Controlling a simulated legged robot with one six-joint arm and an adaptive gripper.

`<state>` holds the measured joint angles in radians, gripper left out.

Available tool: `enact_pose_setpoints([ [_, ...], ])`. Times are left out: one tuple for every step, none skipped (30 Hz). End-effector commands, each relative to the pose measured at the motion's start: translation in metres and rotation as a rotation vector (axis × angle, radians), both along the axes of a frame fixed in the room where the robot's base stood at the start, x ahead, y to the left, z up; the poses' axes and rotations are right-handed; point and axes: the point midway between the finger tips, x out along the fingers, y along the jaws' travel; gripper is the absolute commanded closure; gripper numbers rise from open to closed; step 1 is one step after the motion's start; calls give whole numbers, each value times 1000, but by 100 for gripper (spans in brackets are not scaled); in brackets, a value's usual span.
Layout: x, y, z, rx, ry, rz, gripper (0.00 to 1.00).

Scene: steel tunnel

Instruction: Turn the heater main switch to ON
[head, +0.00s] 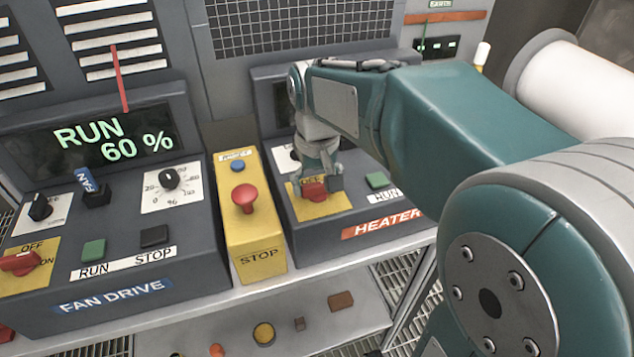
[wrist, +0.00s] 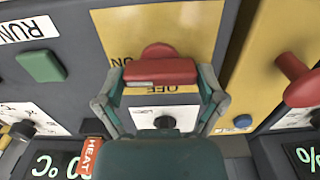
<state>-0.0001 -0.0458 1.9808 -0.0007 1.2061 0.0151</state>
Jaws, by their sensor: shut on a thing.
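The heater main switch (wrist: 160,72) is a red handle on a yellow plate (wrist: 190,28) with OFF and ON labels, upside down in the wrist view. It also shows in the head view (head: 313,191), on the heater panel beside the red HEATER label (head: 382,224). My gripper (wrist: 159,85) is shut on the red handle, one finger at its left and one at its right. It comes down on the switch from above in the head view (head: 318,180). The handle lies across the wrist view, OFF beside it and ON near its left end. My arm hides much of the heater panel.
A green button (head: 377,180) sits right of the switch. A yellow stop box (head: 258,215) with a red mushroom button (head: 245,198) stands to the left. Beyond it is the fan drive panel (head: 110,290), its display reading RUN 60 %. Small objects lie on a lower shelf (head: 300,320).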

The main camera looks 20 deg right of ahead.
Motion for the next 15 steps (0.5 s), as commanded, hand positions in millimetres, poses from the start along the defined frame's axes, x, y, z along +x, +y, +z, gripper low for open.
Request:
enact_pose_setpoints([
  [0, 0, 0, 2, 0, -3, 59],
  [0, 0, 0, 2, 0, -3, 59],
  [0, 0, 0, 2, 0, -3, 59],
  [0, 0, 0, 2, 0, -3, 59],
  [0, 0, 0, 2, 0, -3, 59],
  [0, 0, 0, 2, 0, -3, 59],
  [0, 0, 0, 2, 0, -3, 59],
  [0, 0, 0, 2, 1, -2, 0],
  [0, 0, 0, 2, 1, -2, 0],
  [0, 0, 0, 2, 1, -2, 0],
  [0, 0, 0, 2, 1, -2, 0],
  [0, 0, 0, 1, 1, -2, 0],
  [0, 0, 0, 1, 1, -2, 0],
  [0, 0, 0, 1, 1, -1, 0],
  [0, 0, 0, 1, 1, -1, 0],
])
